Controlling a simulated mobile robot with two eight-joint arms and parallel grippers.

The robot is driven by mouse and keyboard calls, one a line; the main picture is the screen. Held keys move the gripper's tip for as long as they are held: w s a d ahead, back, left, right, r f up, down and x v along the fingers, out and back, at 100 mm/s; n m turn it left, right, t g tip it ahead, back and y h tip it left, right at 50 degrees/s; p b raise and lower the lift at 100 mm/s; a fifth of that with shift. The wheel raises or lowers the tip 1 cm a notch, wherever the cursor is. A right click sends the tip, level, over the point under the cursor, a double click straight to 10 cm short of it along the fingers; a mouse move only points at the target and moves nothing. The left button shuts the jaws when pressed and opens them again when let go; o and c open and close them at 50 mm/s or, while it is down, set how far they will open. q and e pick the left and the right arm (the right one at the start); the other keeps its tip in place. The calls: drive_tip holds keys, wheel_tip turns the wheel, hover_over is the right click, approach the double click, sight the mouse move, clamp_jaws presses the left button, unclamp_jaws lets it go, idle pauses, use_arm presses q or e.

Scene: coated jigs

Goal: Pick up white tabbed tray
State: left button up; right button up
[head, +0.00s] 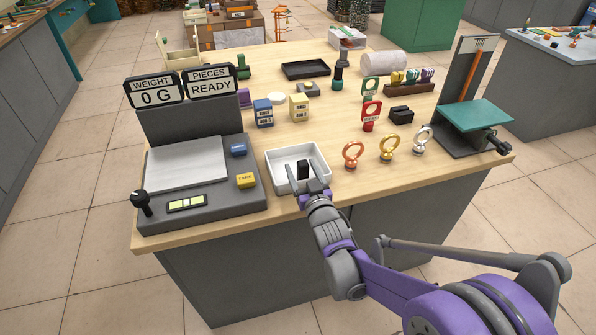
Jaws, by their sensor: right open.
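The white tabbed tray (284,157) is a shallow, open tray near the front edge of the wooden table, just right of the scale. A small black upright piece shows inside it, and I cannot tell whether it is part of the tray. My right gripper (311,180) comes in from the lower right, with its fingers over the tray's front side. The gripper is open, and nothing shows held in it. It hides part of the tray's front wall, and I cannot tell whether the fingers touch the tray. My left gripper is not in view.
A grey scale (195,205) with two signs stands left of the tray. Orange, yellow and silver ring pieces (353,154) stand to its right. Blue (263,113) and yellow (299,107) boxes stand behind it. A stand with a green shelf (476,115) is at the right.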

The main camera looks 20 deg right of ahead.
drive_tip(key=shift+s, duration=0.1)
clamp_jaws()
drive_tip(key=shift+r, duration=0.15)
